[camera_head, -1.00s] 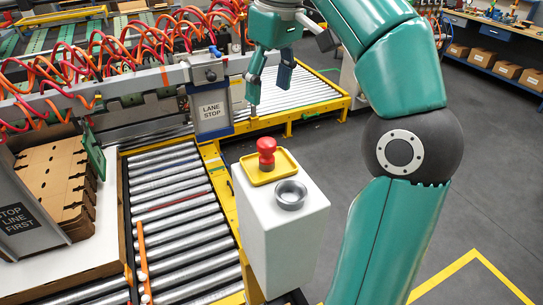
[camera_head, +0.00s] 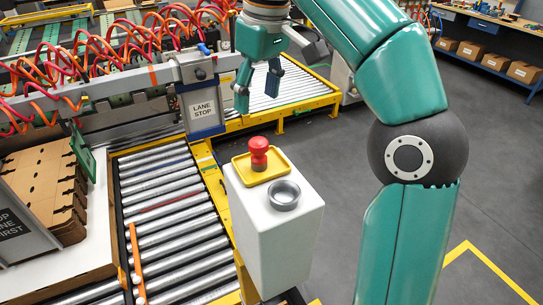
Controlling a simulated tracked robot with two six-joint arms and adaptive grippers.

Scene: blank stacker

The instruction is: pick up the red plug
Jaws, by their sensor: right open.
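The red plug (camera_head: 259,153) stands upright on a yellow tray (camera_head: 241,170) on top of a white pedestal (camera_head: 272,236). A grey metal ring or cup (camera_head: 285,194) sits on the pedestal in front of the plug. My right gripper (camera_head: 257,92) points down, open and empty, in the air above and behind the plug in the picture. Its two fingers are apart and do not touch the plug. My left gripper is not in view.
A roller conveyor (camera_head: 165,205) runs left of the pedestal, with another (camera_head: 285,95) behind. A lane stop sign (camera_head: 203,110) stands on a beam with coiled hoses (camera_head: 100,60). Cardboard blanks (camera_head: 45,185) are stacked at left. Grey floor (camera_head: 480,180) lies open at right.

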